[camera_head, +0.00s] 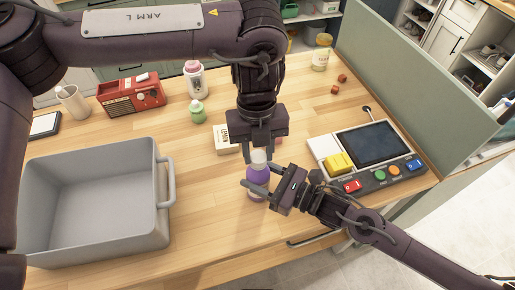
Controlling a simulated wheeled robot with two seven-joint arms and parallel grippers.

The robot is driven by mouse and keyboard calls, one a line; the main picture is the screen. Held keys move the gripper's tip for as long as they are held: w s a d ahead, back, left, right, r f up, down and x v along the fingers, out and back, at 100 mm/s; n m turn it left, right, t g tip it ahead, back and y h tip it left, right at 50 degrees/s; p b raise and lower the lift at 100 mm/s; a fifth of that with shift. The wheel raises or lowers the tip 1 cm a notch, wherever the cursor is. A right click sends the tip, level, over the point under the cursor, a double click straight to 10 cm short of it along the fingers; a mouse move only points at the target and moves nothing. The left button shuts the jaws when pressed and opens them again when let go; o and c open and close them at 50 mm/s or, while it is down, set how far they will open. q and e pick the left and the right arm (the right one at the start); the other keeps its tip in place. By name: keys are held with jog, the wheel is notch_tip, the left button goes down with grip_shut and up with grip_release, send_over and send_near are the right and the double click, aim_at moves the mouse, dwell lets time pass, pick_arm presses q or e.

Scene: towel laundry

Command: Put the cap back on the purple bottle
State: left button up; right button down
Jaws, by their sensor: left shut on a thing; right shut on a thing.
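The purple bottle (258,174) stands upright on the wooden table, near the middle of the head view. My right gripper (256,186) reaches in from the right and is shut around its body. The white cap (259,157) is at the top of the bottle, in line with its neck. My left gripper (260,152) points straight down from above and is shut on the cap. The cap looks to be touching the bottle, but I cannot tell whether it is seated. The fingers partly hide the bottle's lower body.
A grey bin (160,233) stands at the left. A control box with a screen (372,144) stands close on the right. A small carton (224,140), a green bottle (197,112), a pink-capped bottle (195,82) and a red radio (130,95) stand behind. The front table strip is clear.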

pick_arm(q)
jog(key=m, duration=0.7)
jog(key=shift+d+y, duration=0.1)
jog(key=shift+y, duration=0.3)
jog(key=m, duration=0.7)
jog(key=shift+t+y, duration=0.3)
jog(key=shift+t, duration=0.1)
jog(key=m, duration=0.7)
jog(key=shift+s+t, duration=0.1)
jog(key=shift+t, duration=0.3)
jog(key=m, duration=0.6)
jog(key=shift+m+t, duration=0.3)
jog(key=o, duration=1)
jog(key=r, duration=0.4)
jog(key=d+r, duration=0.1)
jog(key=r, duration=0.3)
jog(key=s+r, duration=0.1)
jog(key=r, duration=0.2)
jog(key=shift+d+r, duration=0.15)
jog(key=shift+r, duration=0.25)
